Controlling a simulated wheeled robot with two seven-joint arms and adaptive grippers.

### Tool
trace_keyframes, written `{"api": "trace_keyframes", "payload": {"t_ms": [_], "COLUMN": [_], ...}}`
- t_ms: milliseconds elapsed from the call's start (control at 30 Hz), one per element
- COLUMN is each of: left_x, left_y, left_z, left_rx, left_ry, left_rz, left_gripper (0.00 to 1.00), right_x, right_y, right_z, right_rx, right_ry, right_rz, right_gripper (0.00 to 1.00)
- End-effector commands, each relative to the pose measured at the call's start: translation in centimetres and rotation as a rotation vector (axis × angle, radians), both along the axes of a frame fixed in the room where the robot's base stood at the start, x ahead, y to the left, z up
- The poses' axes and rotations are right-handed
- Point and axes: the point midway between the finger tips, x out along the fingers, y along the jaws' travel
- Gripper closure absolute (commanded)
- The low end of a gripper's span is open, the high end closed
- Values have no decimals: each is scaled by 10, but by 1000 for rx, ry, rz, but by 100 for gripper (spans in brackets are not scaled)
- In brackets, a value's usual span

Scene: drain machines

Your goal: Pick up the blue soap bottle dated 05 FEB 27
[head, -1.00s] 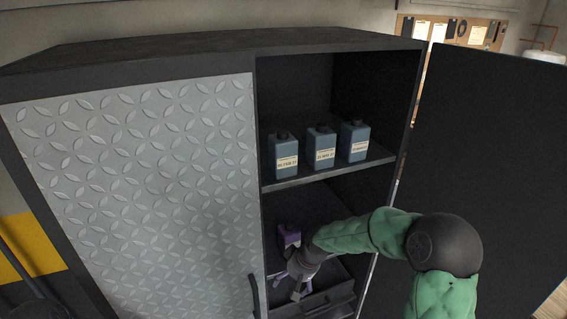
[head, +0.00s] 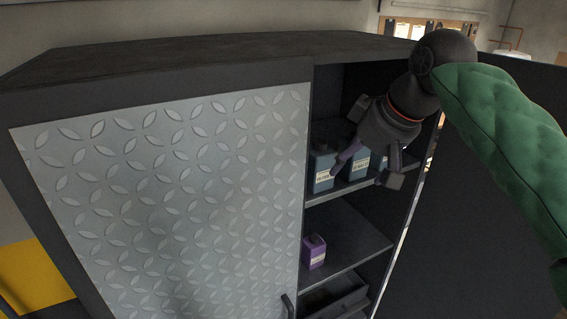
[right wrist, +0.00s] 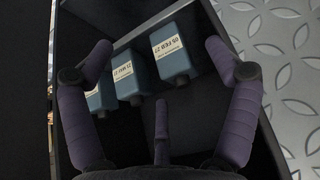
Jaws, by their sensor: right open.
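Three blue soap bottles stand in a row on the cabinet's upper shelf (head: 345,190). The right wrist view shows the label of the bottle nearest the patterned door, the blue bottle dated 05 FEB 27 (right wrist: 172,55); it is the leftmost one in the head view (head: 321,170). The middle bottle (right wrist: 128,78) has a different, partly legible label, and the third (right wrist: 98,99) is partly behind a finger. My right gripper (head: 367,172) is open and empty in front of the bottles, partly covering them in the head view. Its fingers spread to either side in the wrist view (right wrist: 158,45).
A purple bottle (head: 314,252) stands on the shelf below. A drawer (head: 335,298) is under it. The closed patterned door (head: 165,190) bounds the opening on the left; a dark open door (head: 470,240) stands to the right.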

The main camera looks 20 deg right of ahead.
Motion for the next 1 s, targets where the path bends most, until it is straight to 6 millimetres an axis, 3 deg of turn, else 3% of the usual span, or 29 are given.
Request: {"api": "trace_keyframes", "payload": {"t_ms": [133, 600, 933, 1000], "left_x": [-2, -2, -2, -2], "left_y": [-1, -1, -1, -1], "left_z": [5, 27, 34, 32], "left_rx": [-1, -1, -1, -1], "left_ry": [4, 3, 4, 3], "left_rz": [-4, -3, -4, -3], "left_gripper": [60, 60, 60, 60], "right_x": [10, 92, 117, 121], "right_y": [-1, 5, 8, 8], "right_z": [5, 4, 3, -7], "right_rx": [-1, -1, 0, -1], "right_ry": [-4, -4, -5, -2], "right_rz": [-4, -4, -3, -3], "right_gripper": [12, 12, 12, 12]}}
